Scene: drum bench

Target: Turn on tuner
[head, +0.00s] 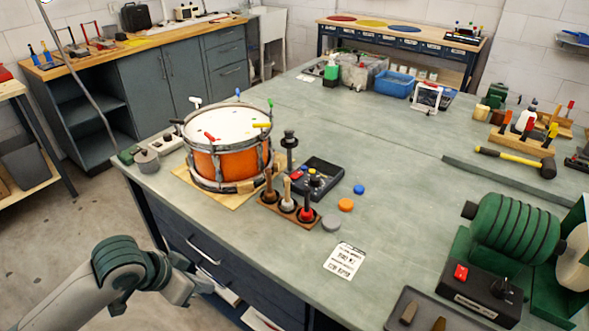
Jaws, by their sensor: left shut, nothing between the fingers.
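A dark box (321,177), which looks like the tuner, lies on the bench just right of the drum. It has a pale round part and a small yellow part on top; I cannot tell whether it is on. The orange drum (228,160) stands on a wooden board, with small coloured pieces around its rim. My left gripper (203,287) is at the lower left, in front of the bench's near edge and well away from the dark box. It is shut and empty. My right gripper is not in view.
A wooden rack (289,213) with several upright handled tools stands in front of the dark box. A green machine (515,235) with a red switch fills the right.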

